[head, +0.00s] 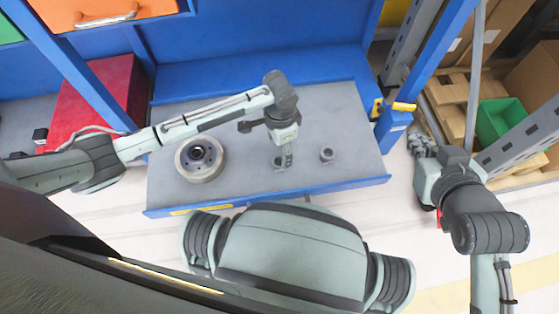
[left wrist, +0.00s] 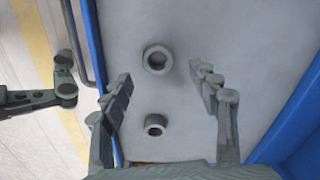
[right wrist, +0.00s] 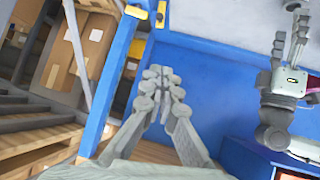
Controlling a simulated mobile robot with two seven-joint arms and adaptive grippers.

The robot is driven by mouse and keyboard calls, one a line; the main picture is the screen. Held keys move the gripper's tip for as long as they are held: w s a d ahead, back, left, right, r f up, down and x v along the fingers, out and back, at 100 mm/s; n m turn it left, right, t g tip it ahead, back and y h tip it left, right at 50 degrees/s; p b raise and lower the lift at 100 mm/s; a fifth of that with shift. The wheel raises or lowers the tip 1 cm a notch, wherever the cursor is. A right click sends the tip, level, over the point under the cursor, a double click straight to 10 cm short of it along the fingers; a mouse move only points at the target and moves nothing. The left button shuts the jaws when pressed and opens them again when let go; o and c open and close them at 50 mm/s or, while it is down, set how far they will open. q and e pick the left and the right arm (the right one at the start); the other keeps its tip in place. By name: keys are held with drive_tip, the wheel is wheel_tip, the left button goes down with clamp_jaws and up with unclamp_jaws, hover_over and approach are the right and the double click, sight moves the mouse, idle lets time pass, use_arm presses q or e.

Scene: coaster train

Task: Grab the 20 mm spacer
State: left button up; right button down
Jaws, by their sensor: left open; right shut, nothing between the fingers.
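Two grey ring-shaped spacers lie on the grey tabletop; no size markings are readable, so I cannot tell which is 20 mm. In the left wrist view the wider ring (left wrist: 157,59) lies between my left fingertips in the picture, and the smaller ring (left wrist: 155,125) lies lower. In the head view one ring (head: 327,154) stands clear to the right of my left gripper (head: 285,163); the other (head: 279,162) is partly hidden by its fingers. My left gripper is open, pointing down, with empty fingers. My right gripper (right wrist: 162,80) is shut and empty, off the table's right side.
A round wheel-like part (head: 184,172) sits on the tabletop (head: 340,105) to the left. A blue post (head: 393,125) stands at the table's right. A red box (head: 85,105) is at left; a green bin (head: 500,120) is on the right shelf.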

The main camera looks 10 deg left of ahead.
use_arm(q)
wheel_tip(320, 180, down, 5)
drive_tip(key=shift+d+r+b, duration=0.1)
drive_tip(key=shift+d+b, duration=0.05)
drive_tip(key=shift+b, duration=0.5)
drive_tip(key=c, duration=1.3)
use_arm(e)
drive_tip(key=w+a+r+t+y, duration=0.2)
drive_tip(key=a+r+t, duration=0.1)
drive_tip(key=a+r, duration=0.2)
drive_tip(key=shift+w+r+t, duration=0.3)
drive_tip(key=shift+w+r, duration=0.1)
drive_tip(key=shift+r, duration=0.25)
